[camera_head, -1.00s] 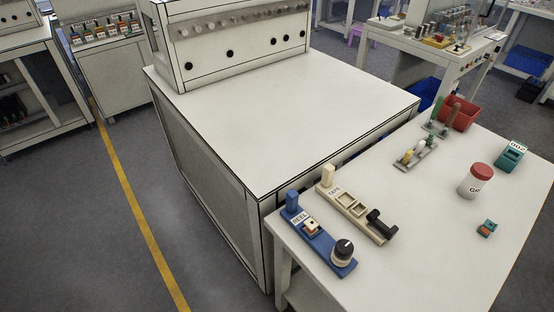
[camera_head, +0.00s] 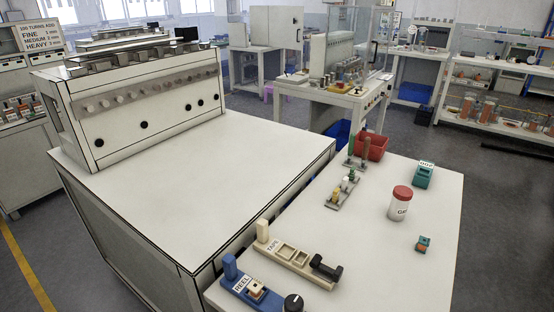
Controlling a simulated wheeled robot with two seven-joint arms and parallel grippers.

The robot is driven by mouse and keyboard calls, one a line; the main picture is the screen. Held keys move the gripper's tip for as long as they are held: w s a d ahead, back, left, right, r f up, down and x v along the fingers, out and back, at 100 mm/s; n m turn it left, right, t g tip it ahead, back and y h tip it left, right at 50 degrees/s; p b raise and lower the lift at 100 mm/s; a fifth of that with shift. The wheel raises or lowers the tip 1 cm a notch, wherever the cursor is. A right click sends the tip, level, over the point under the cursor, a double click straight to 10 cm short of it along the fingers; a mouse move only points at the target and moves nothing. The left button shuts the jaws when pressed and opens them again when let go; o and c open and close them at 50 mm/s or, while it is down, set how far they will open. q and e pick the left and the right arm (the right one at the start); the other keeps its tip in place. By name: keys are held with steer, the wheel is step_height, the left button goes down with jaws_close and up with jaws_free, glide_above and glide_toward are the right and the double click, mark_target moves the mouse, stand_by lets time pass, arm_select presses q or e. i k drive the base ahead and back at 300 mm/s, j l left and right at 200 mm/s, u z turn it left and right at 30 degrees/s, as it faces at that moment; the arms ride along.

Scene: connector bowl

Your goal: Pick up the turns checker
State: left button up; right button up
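I cannot tell for sure which thing is the turns checker. On the white side table (camera_head: 375,225) stands a teal block-shaped device (camera_head: 423,175) with a small white label that is too small to read. Nearer on the same table lies a smaller teal and orange piece (camera_head: 423,243). A white jar with a red lid (camera_head: 400,203) stands to the left between them. Neither of my grippers is in view.
A blue holder marked REEL (camera_head: 243,285) and a beige holder marked TAPE (camera_head: 290,260) lie at the table's near left. A grey rack (camera_head: 343,190) and a red bin (camera_head: 371,147) stand farther back. A large white machine (camera_head: 190,190) adjoins on the left.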

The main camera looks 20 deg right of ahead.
mark_target(421, 178)
steer(key=z, duration=1.6)
steer(key=i+l+u, duration=0.1)
steer(key=l+u, duration=0.2)
steer(key=l, duration=0.25)
steer(key=i+l+u, duration=0.1)
steer(key=l+u, duration=0.2)
steer(key=l, duration=0.25)
